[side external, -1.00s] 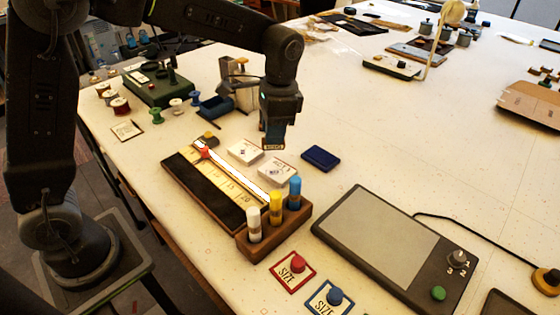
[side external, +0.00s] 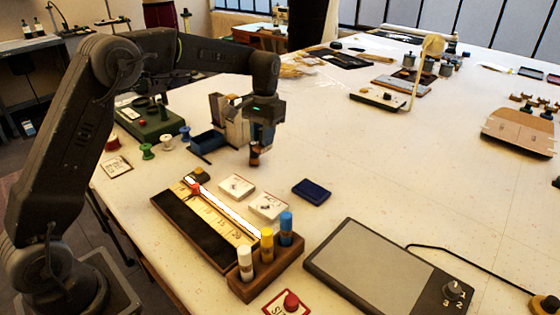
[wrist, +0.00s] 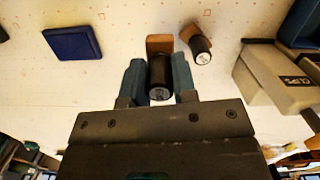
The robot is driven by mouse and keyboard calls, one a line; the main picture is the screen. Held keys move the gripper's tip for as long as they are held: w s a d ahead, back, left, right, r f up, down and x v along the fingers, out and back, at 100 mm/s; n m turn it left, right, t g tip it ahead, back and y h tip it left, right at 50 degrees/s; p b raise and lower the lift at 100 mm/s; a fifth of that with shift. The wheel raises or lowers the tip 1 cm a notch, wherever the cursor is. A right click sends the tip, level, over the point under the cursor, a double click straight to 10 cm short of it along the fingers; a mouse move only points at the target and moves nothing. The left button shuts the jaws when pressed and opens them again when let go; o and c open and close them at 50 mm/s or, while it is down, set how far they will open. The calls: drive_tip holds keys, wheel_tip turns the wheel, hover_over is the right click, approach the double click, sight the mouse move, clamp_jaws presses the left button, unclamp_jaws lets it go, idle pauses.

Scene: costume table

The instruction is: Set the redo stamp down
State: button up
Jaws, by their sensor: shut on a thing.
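My gripper (side external: 262,132) points down beside the pale box in the side view. In the wrist view its jaws (wrist: 160,82) are shut on the redo stamp (wrist: 160,72), gripping its dark cylindrical handle. The stamp's wooden block shows beyond the fingers; its label cannot be read. A second stamp (wrist: 197,45), with a dark handle and wooden block, is close beside it, toward the box. In the side view a brown and dark stamp shape (side external: 254,154) shows just below the jaws. I cannot tell there whether the held stamp touches the table.
The pale clips box (wrist: 285,78) and a blue tray (side external: 207,143) are close on the box side. A dark blue pad (side external: 311,190), also in the wrist view (wrist: 72,43), lies apart. White cards (side external: 237,187) and a wooden marker rack (side external: 265,278) are nearer the side camera.

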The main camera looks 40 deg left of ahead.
drive_tip(key=d+f, duration=0.1)
drive_tip(key=w+d, duration=0.1)
drive_tip(key=w+d+f, duration=0.1)
drive_tip(key=d, duration=0.1)
drive_tip(key=shift+f, duration=2.35)
drive_tip(key=shift+f, duration=0.15)
drive_tip(key=o, duration=0.8)
drive_tip(key=shift+c, duration=0.2)
